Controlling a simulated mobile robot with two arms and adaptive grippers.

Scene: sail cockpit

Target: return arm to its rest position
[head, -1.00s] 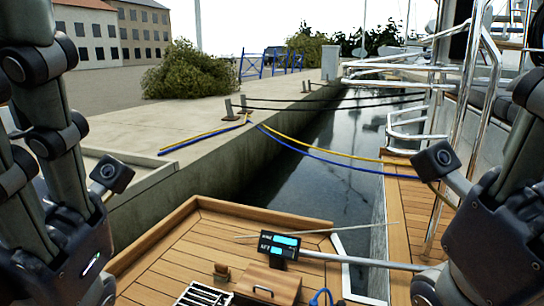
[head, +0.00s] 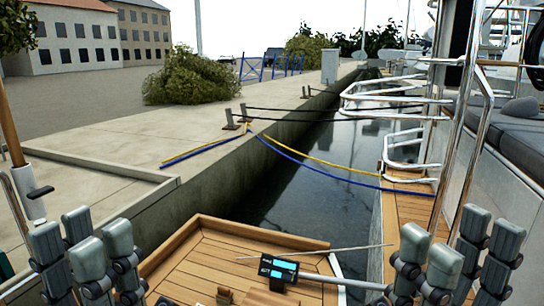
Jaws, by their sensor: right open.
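My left gripper (head: 82,246) is low at the left edge of the head view, its grey fingers pointing up. There is space between the fingers and nothing in them. My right gripper (head: 456,252) is low at the right, fingers up, spread and empty. Both grippers appear in front of the scene and apart from each other, on either side of the wooden cockpit floor (head: 210,259). The rest of both arms is mostly out of the frame.
A black instrument with cyan screens (head: 278,269) stands between my grippers. A thin pale rod (head: 330,249) lies behind it. Yellow (head: 320,160) and blue (head: 320,173) ropes cross the water to the quay (head: 120,150). Steel rails (head: 463,110) rise at the right. The middle is clear of my arms.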

